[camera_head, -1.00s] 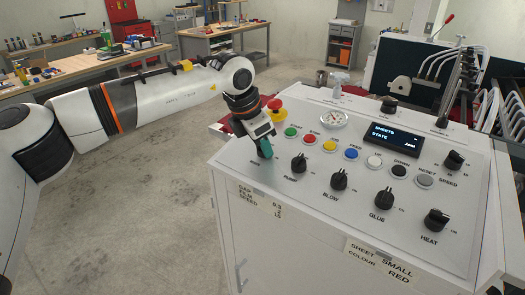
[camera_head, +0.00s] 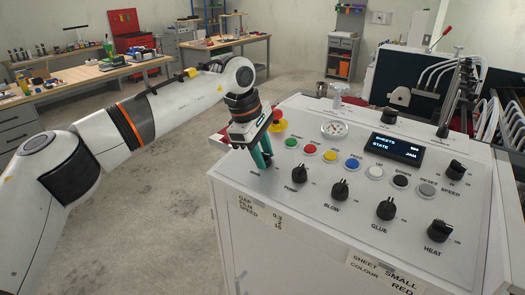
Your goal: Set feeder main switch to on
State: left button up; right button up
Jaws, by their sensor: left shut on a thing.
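The feeder control panel (camera_head: 312,222) is a white sloped console with a row of black knobs along its front. My left gripper (camera_head: 263,160) points down at the front left of this row, left of the PUMP knob (camera_head: 299,174). Its green fingertips are shut on the knob at that leftmost place, the main switch, which the fingers hide almost wholly. I cannot tell which way this switch points. My right gripper is not in view.
A red emergency stop button (camera_head: 278,118) stands close behind my left gripper. Coloured push buttons, a round gauge (camera_head: 333,128) and a display (camera_head: 397,150) reading STATE JAM are on the panel. The floor to the left is clear.

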pick_arm(q)
jog(key=shift+w+r+m, duration=0.1)
jog(key=shift+r+m, duration=0.1)
jog(key=shift+m, duration=0.8)
jog(key=o, duration=0.9)
jog(key=shift+f, duration=0.1)
jog(key=shift+o, duration=0.2)
jog(key=shift+a, duration=0.1)
jog(key=shift+a+r, duration=0.1)
jog(key=shift+r, duration=0.35)
jog(key=w+b+v, duration=0.1)
jog(key=b+v, duration=0.1)
jog(key=v, duration=0.9)
jog(key=shift+s+b, duration=0.4)
jog(key=shift+s, duration=0.1)
